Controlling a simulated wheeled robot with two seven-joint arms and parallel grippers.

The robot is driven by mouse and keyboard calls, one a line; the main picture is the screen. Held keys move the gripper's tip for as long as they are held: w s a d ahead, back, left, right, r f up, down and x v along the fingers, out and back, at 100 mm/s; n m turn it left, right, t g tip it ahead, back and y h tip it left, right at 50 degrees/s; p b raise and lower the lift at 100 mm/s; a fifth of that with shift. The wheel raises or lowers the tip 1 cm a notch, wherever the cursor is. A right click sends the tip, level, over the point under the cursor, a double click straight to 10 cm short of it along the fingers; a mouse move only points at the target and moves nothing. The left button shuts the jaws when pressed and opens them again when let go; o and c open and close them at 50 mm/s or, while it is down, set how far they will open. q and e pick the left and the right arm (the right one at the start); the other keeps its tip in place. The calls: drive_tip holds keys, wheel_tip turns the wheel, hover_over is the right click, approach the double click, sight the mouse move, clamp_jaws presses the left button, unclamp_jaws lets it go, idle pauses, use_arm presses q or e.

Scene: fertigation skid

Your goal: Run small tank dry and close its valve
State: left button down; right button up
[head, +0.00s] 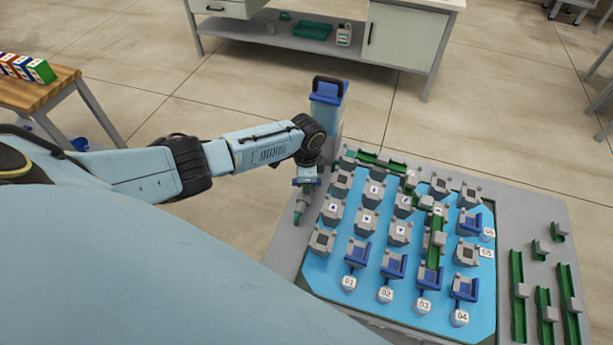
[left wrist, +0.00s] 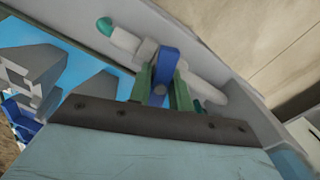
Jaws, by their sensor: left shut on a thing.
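A blue tank (head: 328,108) with a black top handle stands at the back left of the skid. My left gripper (head: 305,190) reaches down at the skid's left edge, in front of the tank. In the left wrist view the gripper (left wrist: 163,92) is shut on a blue lever (left wrist: 166,66). The lever sits across a pale valve body (left wrist: 140,44) with teal ends. A teal tip (head: 298,217) also shows below the gripper in the head view. The liquid level in the tank cannot be seen. My right gripper is not in view.
A light-blue panel (head: 335,271) carries several grey blocks, green channels and blue cups, with numbered tags along its front and right. Loose green channels (head: 518,290) lie on the skid's right side. A wooden table (head: 50,92) stands left, a cabinet bench (head: 405,38) behind.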

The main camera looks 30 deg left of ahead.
use_arm(q)
drive_tip(key=n+p, duration=0.1)
drive_tip(key=n, duration=0.2)
drive_tip(key=shift+r, duration=0.15)
drive_tip(key=n+p, duration=0.2)
drive_tip(key=n, duration=0.3)
drive_tip(key=shift+d, duration=0.1)
drive_tip(key=n+p, duration=0.1)
drive_tip(key=n, duration=0.4)
drive_tip(key=shift+p, duration=0.4)
drive_tip(key=shift+n, duration=1.2)
drive_tip(key=c, duration=1.2)
unclamp_jaws()
